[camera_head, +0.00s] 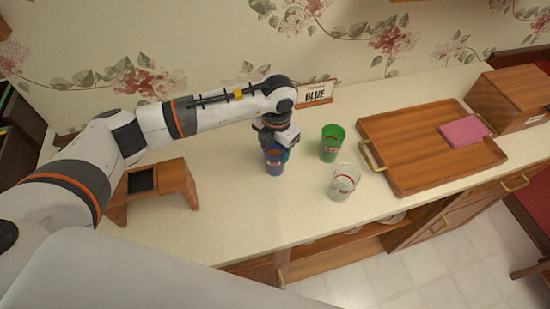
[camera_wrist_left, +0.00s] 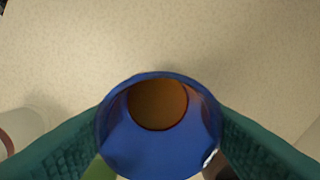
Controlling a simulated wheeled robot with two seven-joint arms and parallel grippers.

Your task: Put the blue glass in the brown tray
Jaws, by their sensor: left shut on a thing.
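The blue glass (camera_head: 274,163) is upright on or just above the cream counter, partly hidden by my left gripper (camera_head: 280,147). My left gripper is shut on the blue glass. In the left wrist view the blue glass (camera_wrist_left: 158,128) shows from above between the green finger pads, with an orange-brown inside. The brown tray (camera_head: 420,140) is a wooden tray with metal handles, to the right of the glasses, with a pink cloth (camera_head: 464,131) at its right end. I cannot tell whether the glass touches the counter. My right gripper is not in view.
A green glass (camera_head: 332,143) and a clear glass (camera_head: 344,182) stand between my left gripper and the tray. A sign reading "BLUE" (camera_head: 315,95) is behind. A small wooden stand (camera_head: 172,180) is left, and a wooden box (camera_head: 512,98) is far right.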

